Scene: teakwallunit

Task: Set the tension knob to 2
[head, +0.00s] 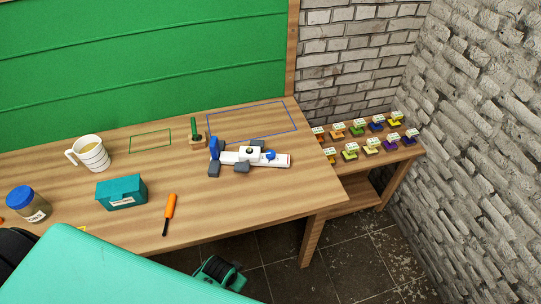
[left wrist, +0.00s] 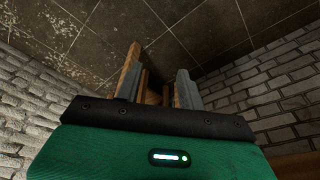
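A white device (head: 279,160) lies on the wooden table near its right end, with grey blocks beside it and a blue upright part (head: 214,148) at its left. A small dark round part (head: 250,151) and a blue part (head: 270,155) sit on top. Either could be the tension knob; I cannot tell which, and no number is readable. My left gripper (left wrist: 158,75) shows in the left wrist view with its fingers apart and nothing visible held, against floor and brick wall. It is away from the device. My right gripper is not identifiable in either view.
Several labelled coloured items fill a side shelf (head: 404,153). The table's front right is clear.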

